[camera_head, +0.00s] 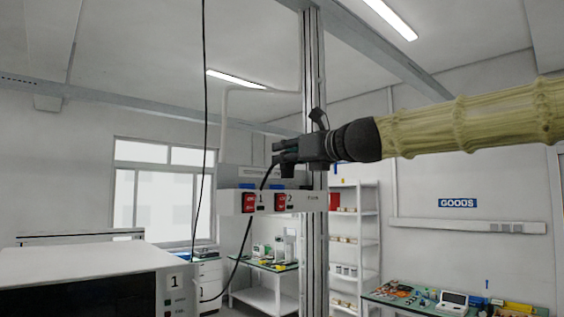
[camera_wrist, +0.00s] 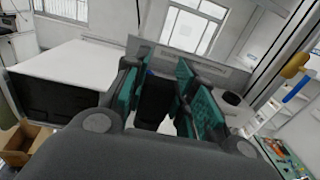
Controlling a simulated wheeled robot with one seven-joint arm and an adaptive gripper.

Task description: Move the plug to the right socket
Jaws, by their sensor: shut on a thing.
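My gripper (camera_head: 284,158) is in front of the upper part of a grey socket panel (camera_head: 312,203), above its red sockets. In the wrist view its teal finger pads (camera_wrist: 165,95) are closed on a black plug (camera_wrist: 154,98). In the head view the plug is hard to tell from the dark fingers. A black cable (camera_head: 243,240) runs from the gripper area down to a white machine. The left socket (camera_head: 249,203) is red and marked 1. The right socket (camera_head: 281,202) is red and marked 2. The plug is apart from both.
The white machine (camera_head: 80,266) marked 1 stands at the lower left. Another black cable (camera_head: 204,90) hangs at the left. Shelves (camera_head: 357,240) and a cluttered bench (camera_head: 400,293) are at the right.

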